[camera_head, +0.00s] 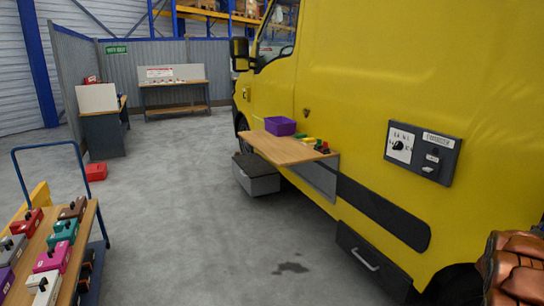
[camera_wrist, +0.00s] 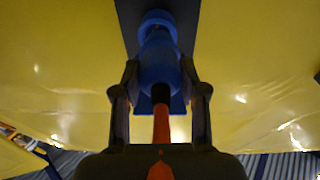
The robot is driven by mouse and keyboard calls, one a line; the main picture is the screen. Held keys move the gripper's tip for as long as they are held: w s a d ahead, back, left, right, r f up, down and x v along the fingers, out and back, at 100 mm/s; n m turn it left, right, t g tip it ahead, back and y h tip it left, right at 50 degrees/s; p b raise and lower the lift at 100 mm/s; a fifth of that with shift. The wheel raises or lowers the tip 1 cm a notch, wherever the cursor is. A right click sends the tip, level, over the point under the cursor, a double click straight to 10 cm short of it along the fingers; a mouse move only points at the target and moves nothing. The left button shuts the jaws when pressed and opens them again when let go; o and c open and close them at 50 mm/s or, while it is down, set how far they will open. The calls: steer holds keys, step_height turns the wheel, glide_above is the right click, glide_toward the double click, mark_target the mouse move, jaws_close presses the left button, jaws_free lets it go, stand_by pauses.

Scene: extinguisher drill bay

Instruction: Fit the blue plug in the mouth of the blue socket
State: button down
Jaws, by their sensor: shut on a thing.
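In the wrist view my gripper (camera_wrist: 159,72) is shut on the blue plug (camera_wrist: 160,62), with one dark finger on each side of it. An orange-red cable-like piece (camera_wrist: 161,125) runs down from the plug's near end. The plug points up the picture, towards a rounded blue part (camera_wrist: 157,19) in front of a dark strip on the yellow surface. That part may be the mouth of the blue socket. The plug overlaps it, and I cannot tell whether they touch or how deep the plug sits. Neither plug nor socket shows in the head view.
The yellow van (camera_head: 350,80) fills the right side, with a grey switch panel (camera_head: 447,165) on it. A fold-out wooden shelf (camera_head: 283,151) carries a purple bin (camera_head: 280,126). A trolley (camera_head: 30,285) with coloured boxes stands left.

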steer(key=b+v, duration=0.1)
steer(key=v, duration=0.2)
stand_by(0.4)
steer(key=shift+d, duration=0.15)
steer(key=shift+w+d+r+m+y+b, duration=0.1)
steer(key=shift+d+r+m+y+b, duration=0.15)
steer(key=shift+d, duration=0.15)
steer(key=shift+d+r+m+y+b, duration=0.15)
steer(key=shift+d+m+b, duration=0.1)
steer(key=shift+d, duration=0.15)
steer(key=shift+d+r+m+y, duration=0.3)
steer(key=shift+d+r, duration=0.1)
steer(key=shift+d, duration=0.2)
steer(key=shift+w, duration=0.1)
steer(key=shift+p+x, duration=1.15)
steer(key=shift+x, duration=1.55)
stand_by(1.5)
